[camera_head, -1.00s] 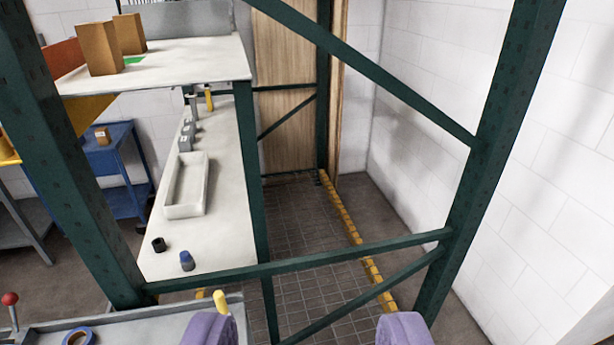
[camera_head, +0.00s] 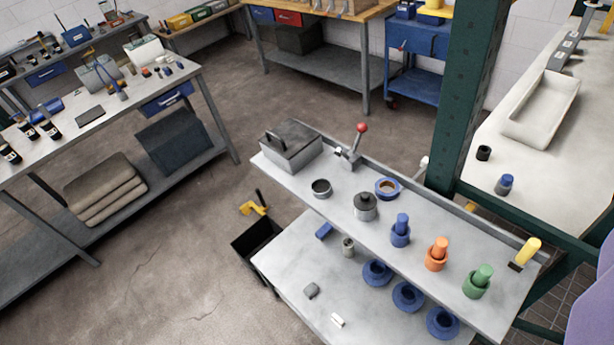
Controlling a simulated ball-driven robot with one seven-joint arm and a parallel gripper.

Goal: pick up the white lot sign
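A small white piece (camera_head: 337,320) lies on the lower shelf of the grey workbench near the bottom of the picture; it is too small to tell whether it is the white lot sign. I see nothing else that is clearly that sign. Of my gripper (camera_head: 595,305), only a purple part shows, cut off at the right edge. It is in front of the bench's right end and well apart from the white piece. Its other finger is out of view, so its opening cannot be seen.
The grey bench (camera_head: 300,185) holds a metal box (camera_head: 291,145), a red-knobbed lever (camera_head: 361,128) and coloured plugs. A dark green post (camera_head: 466,90) stands behind its right end. A white worktop (camera_head: 565,195) is at right. Clear floor (camera_head: 190,260) lies left of the bench.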

